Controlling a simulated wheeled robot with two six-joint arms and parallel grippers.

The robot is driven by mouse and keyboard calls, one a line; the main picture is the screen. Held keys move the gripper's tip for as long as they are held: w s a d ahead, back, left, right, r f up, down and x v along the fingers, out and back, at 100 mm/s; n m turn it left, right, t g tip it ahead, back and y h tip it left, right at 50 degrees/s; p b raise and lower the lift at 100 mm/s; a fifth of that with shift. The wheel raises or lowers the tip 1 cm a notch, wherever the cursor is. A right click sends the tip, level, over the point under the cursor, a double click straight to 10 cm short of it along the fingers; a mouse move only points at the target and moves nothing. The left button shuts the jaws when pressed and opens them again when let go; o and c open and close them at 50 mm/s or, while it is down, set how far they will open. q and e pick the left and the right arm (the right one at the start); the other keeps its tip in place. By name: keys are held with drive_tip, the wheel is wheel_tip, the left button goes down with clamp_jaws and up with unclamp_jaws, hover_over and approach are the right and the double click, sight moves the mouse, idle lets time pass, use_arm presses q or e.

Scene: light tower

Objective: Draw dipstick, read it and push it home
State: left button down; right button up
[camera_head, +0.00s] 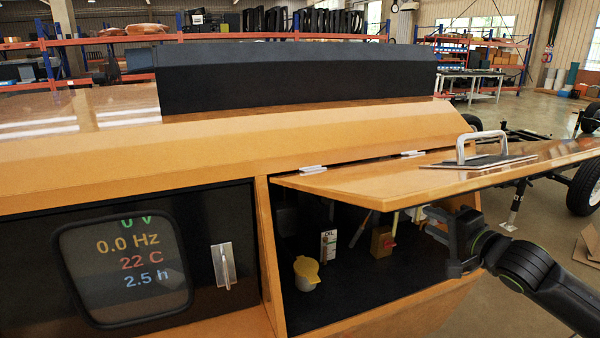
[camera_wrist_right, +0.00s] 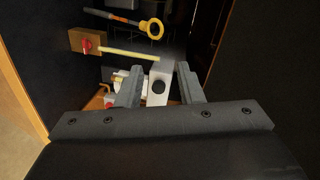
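A dipstick with a yellow ring handle (camera_wrist_right: 152,28) shows at the top of the right wrist view, its dark shaft with an orange band running left. I cannot make out its ring in the head view. My right gripper (camera_head: 434,224) is at the right end of the open compartment, below the raised orange door. In the wrist view its two fingers (camera_wrist_right: 158,83) are apart, with nothing held. The dipstick lies beyond the fingertips, clear of them. A pale block with a dark hole (camera_wrist_right: 159,87) shows between the fingers. My left gripper is out of view.
The orange door (camera_head: 370,186) overhangs the compartment. Inside are a yellow cap (camera_head: 307,270), a white label (camera_head: 328,244) and a brown box (camera_head: 380,242) with a red knob, also in the wrist view (camera_wrist_right: 87,45). A lit display (camera_head: 125,265) is at left.

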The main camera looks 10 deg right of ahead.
drive_tip(key=s+a+f+n+g+h, duration=0.1)
drive_tip(key=s+a+f+n+g, duration=0.1)
drive_tip(key=s+f, duration=0.35)
drive_tip(key=s+a+f+n+g+h, duration=0.1)
drive_tip(key=s+f+n, duration=0.15)
drive_tip(key=f, duration=0.65)
drive_tip(key=s+a+f+n+g+h, duration=0.1)
drive_tip(key=s+a+f+n+g, duration=0.1)
drive_tip(key=s+f, duration=0.4)
drive_tip(key=s+a+f+n+g, duration=0.2)
drive_tip(key=s+f, duration=0.2)
drive_tip(key=s, duration=0.2)
drive_tip(key=s+a+f+n+g+h, duration=0.1)
drive_tip(key=s+a+f+n+g, duration=0.15)
drive_tip(key=s, duration=0.45)
drive_tip(key=s+a+f+n+g, duration=0.2)
drive_tip(key=s+f+g, duration=0.15)
drive_tip(key=s, duration=0.25)
wheel_tip(320, 180, down, 24)
drive_tip(key=d+f, duration=0.1)
drive_tip(key=d, duration=0.1)
drive_tip(key=s+a+f+g+p, duration=0.1)
drive_tip(key=s+f, duration=1.3)
drive_tip(key=s, duration=0.1)
drive_tip(key=shift+a+f+g+y, duration=0.2)
drive_tip(key=shift+f+g+y, duration=0.1)
drive_tip(key=shift+y, duration=0.1)
drive_tip(key=shift+s, duration=0.1)
drive_tip(key=shift+c, duration=0.2)
